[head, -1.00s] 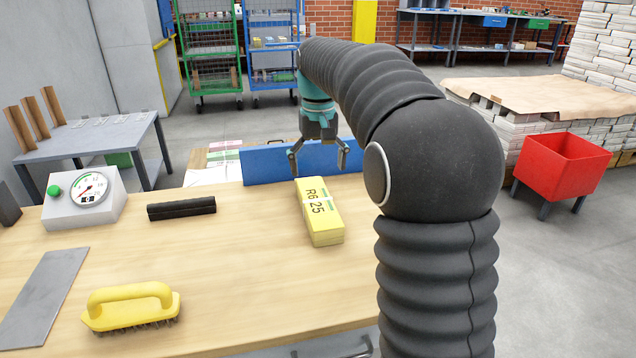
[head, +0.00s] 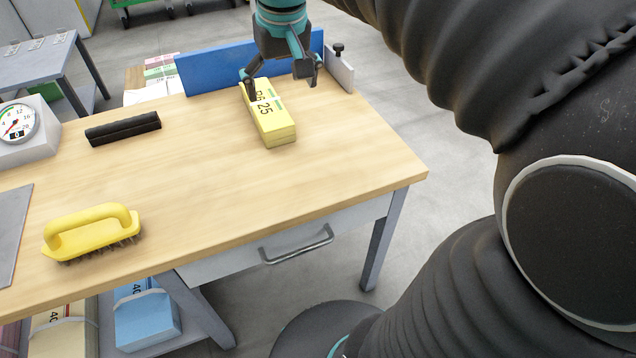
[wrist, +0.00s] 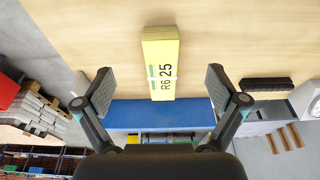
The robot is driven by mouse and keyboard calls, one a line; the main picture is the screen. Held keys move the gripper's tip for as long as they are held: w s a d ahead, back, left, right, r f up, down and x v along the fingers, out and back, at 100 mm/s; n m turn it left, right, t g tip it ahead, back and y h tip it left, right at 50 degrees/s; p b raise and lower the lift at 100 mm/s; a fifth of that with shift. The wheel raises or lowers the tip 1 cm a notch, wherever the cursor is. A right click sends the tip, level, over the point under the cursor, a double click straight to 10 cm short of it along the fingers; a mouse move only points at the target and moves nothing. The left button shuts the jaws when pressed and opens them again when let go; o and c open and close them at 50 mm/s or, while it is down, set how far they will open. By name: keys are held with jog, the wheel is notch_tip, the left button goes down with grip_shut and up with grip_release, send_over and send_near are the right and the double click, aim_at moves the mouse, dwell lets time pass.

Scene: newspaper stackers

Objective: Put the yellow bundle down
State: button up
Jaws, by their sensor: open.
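The yellow bundle (head: 271,121), marked "R6 25" and tied with a pale band, lies flat on the wooden table (head: 210,190) near the blue back board. My gripper (head: 280,82) is open and empty, above the bundle's far end. In the wrist view the yellow bundle (wrist: 161,65) lies between and beyond the two spread fingers of my gripper (wrist: 161,90), apart from both. In the head view one finger overlaps the bundle's far left edge.
A blue board (head: 215,70) stands along the table's back edge. A black bar (head: 123,128), a yellow brush (head: 92,232) and a dial scale (head: 25,135) are to the left. Table space in front of the bundle is clear. Bundles sit on a shelf below.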

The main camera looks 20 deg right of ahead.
jog(key=s+f+t, duration=0.1)
jog(key=s+f, duration=0.4)
jog(key=s, duration=0.3)
jog(key=s+f+t, duration=0.2)
jog(key=s+f, duration=0.3)
jog(key=s, duration=0.3)
